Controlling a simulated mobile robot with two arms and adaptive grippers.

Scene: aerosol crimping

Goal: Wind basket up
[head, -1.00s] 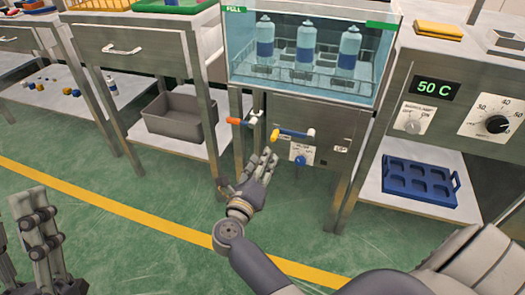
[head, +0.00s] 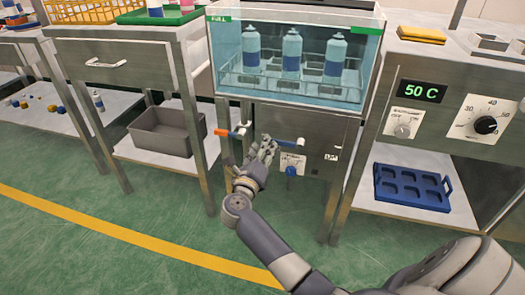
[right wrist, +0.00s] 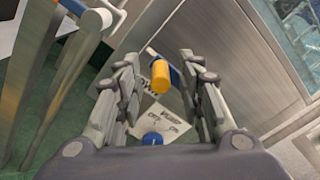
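The wire basket (head: 262,84) holds three blue-and-white cans inside the water-filled glass tank (head: 217,60). Below the tank, a crank with a blue arm and white end (head: 300,142) is on the cabinet front. Its yellow handle (right wrist: 160,79) shows in the right wrist view, between the spread fingers of my right gripper (right wrist: 158,80). The fingers are open, with gaps to the handle on both sides. In the head view my right gripper (head: 262,149) hides the yellow handle. My left gripper is out of view.
An orange-handled blue valve (head: 222,132) is just left of the crank. A blue knob (head: 291,171) sits below it. A steel table with a grey bin (head: 162,132) stands left. A heater unit and blue tray (head: 411,187) are at right. Open floor lies in front.

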